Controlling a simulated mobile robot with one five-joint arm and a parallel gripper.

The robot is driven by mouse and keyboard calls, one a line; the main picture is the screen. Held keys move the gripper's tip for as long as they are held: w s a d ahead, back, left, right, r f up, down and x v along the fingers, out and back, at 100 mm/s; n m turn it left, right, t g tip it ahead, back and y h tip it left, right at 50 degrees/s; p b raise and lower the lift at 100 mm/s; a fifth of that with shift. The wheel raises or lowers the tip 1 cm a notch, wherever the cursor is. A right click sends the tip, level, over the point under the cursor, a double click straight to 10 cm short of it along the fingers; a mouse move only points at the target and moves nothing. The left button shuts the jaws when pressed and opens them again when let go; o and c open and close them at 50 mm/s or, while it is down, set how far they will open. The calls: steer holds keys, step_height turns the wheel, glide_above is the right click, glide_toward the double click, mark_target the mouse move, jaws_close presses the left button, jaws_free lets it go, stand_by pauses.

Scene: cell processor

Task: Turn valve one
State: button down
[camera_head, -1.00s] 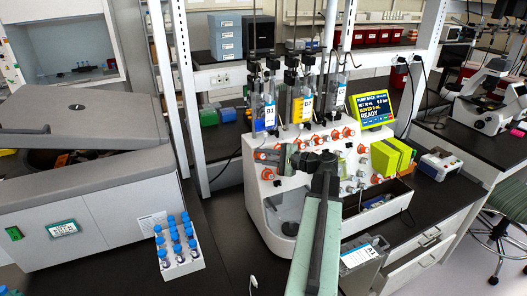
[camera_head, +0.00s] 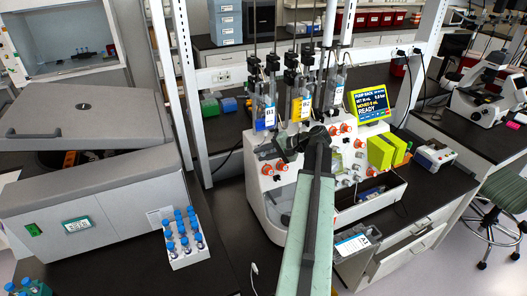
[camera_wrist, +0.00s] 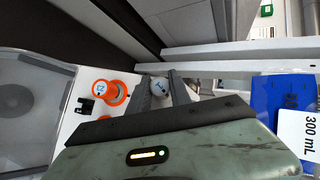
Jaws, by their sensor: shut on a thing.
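The white cell processor (camera_head: 258,208) stands on the dark bench, with orange-ringed valve knobs on its front. In the wrist view, my gripper (camera_wrist: 158,79) has its two fingers on either side of a pale round knob (camera_wrist: 160,87) with a dark mark, and is shut on it. The mark is too small to read surely as a number. An orange knob (camera_wrist: 102,89) with a pale marked cap sits just left of the fingers. In the head view my arm hides part of the processor's front, and the fingers are hard to make out there.
Hanging bottles (camera_head: 300,100) and rods rise above the processor. A display (camera_head: 371,107) reads READY. A rack of blue-capped tubes (camera_head: 190,257) and a centrifuge (camera_head: 85,190) stand left.

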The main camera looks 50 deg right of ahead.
steer(key=shift+s+a+f, duration=0.1)
steer(key=shift+f, duration=0.05)
steer(key=c, duration=1.2)
jaws_free()
steer(key=shift+s+r, duration=0.15)
steer(key=shift+r, duration=0.15)
steer(key=shift+p+v, duration=2.1)
steer(key=shift+v, duration=1.5)
